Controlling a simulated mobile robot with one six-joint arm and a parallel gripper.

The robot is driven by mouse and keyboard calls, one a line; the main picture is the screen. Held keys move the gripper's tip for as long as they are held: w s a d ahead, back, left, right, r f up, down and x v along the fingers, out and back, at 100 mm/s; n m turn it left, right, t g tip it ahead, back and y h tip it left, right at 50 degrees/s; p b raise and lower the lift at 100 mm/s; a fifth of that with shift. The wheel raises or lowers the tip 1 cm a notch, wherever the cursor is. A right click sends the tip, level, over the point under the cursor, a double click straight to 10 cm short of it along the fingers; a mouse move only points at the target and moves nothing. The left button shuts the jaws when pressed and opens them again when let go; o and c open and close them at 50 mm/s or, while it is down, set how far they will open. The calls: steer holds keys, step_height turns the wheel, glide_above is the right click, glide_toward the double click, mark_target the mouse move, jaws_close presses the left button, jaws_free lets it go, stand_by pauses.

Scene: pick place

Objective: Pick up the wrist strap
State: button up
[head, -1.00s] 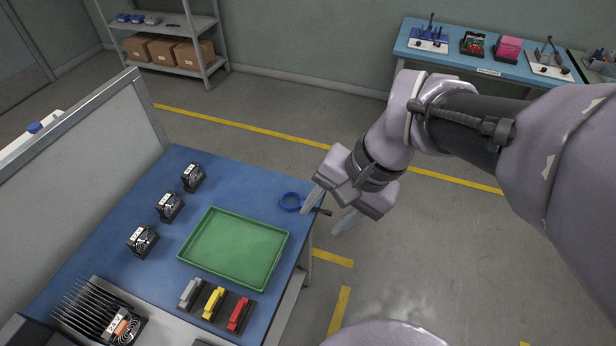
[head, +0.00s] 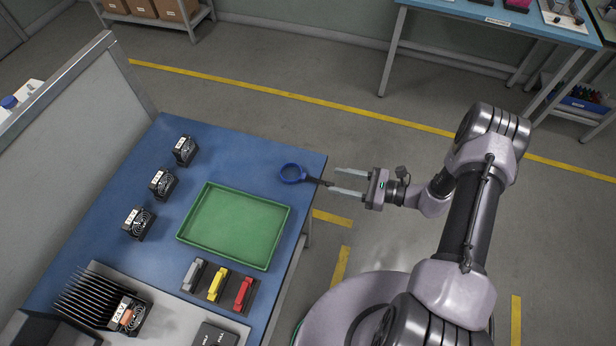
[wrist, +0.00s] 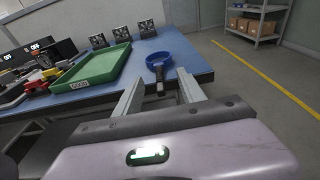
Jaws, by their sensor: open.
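The wrist strap is a blue ring (head: 292,173) with a short dark tail, lying on the blue table (head: 235,165) near its right edge. The dark tail reaches toward the edge. My gripper (head: 334,181) is open and empty, just right of the table edge. Its two fingers point left toward the strap, and the tail's end shows near the fingertips. In the wrist view, the blue ring (wrist: 161,62) is ahead and the tail lies between the fingers (wrist: 158,82) as seen from there. Whether the fingers touch the tail cannot be told.
A green tray (head: 233,225) lies left of and nearer than the strap. Several small black fan units (head: 162,184) stand along the left. Grey, yellow and red clamp-like pieces (head: 217,283) sit in front of the tray. Table around the ring is bare.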

mark_target(311, 178)
steer(key=b+x, duration=0.1)
steer(key=x, duration=0.3)
steer(key=b+x, duration=0.1)
steer(key=x, duration=0.4)
steer(key=shift+s+f, duration=0.2)
steer(key=shift+s, duration=0.05)
steer(key=shift+c, duration=0.5)
jaws_close()
